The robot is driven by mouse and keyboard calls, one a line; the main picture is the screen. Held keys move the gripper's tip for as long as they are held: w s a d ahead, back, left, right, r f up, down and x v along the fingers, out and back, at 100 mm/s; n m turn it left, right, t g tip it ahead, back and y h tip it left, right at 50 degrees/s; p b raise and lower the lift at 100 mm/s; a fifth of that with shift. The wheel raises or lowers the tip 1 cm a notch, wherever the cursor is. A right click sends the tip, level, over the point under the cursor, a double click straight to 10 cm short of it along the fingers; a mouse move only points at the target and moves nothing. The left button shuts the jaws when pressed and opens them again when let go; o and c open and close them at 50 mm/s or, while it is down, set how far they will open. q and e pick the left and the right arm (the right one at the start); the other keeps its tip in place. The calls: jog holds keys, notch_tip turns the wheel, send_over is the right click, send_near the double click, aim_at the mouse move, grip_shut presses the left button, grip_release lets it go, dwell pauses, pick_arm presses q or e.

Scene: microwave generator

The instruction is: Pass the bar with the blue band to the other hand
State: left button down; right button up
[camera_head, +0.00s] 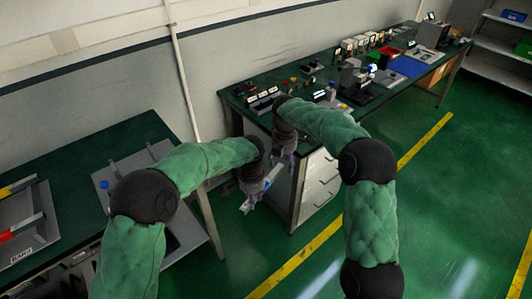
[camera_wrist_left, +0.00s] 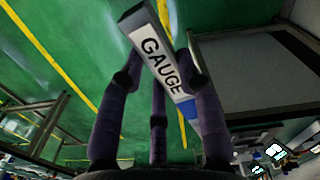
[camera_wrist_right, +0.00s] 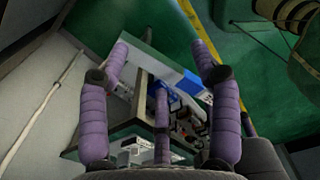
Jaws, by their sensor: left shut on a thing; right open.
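The bar with the blue band (camera_wrist_left: 163,61) is light grey with a white GAUGE label; its blue band shows beyond the label in the left wrist view. My left gripper (camera_head: 254,190) is shut on the bar and holds it in the air, tilted, in the gap between two tables. In the head view the bar (camera_head: 246,207) is partly hidden by the fingers. My right gripper (camera_head: 284,160) is open, just above and right of the left one. In the right wrist view the bar (camera_wrist_right: 152,53) crosses between its spread fingers; I cannot tell whether they touch it.
A green-topped table (camera_head: 90,160) with grey trays stands at left. A long workbench (camera_head: 240,97) with drawers and several devices stands behind and right, its near corner close to my right gripper. Open green floor (camera_head: 440,185) lies at right.

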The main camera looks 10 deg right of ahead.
jog(key=a+r+n, duration=0.5)
jog(key=a+r, duration=0.1)
notch_tip(320, 180, down, 12)
jog(key=shift+s, duration=0.2)
jog(key=shift+a, duration=0.1)
grip_shut()
pick_arm(q)
jog(key=c, duration=0.8)
grip_release()
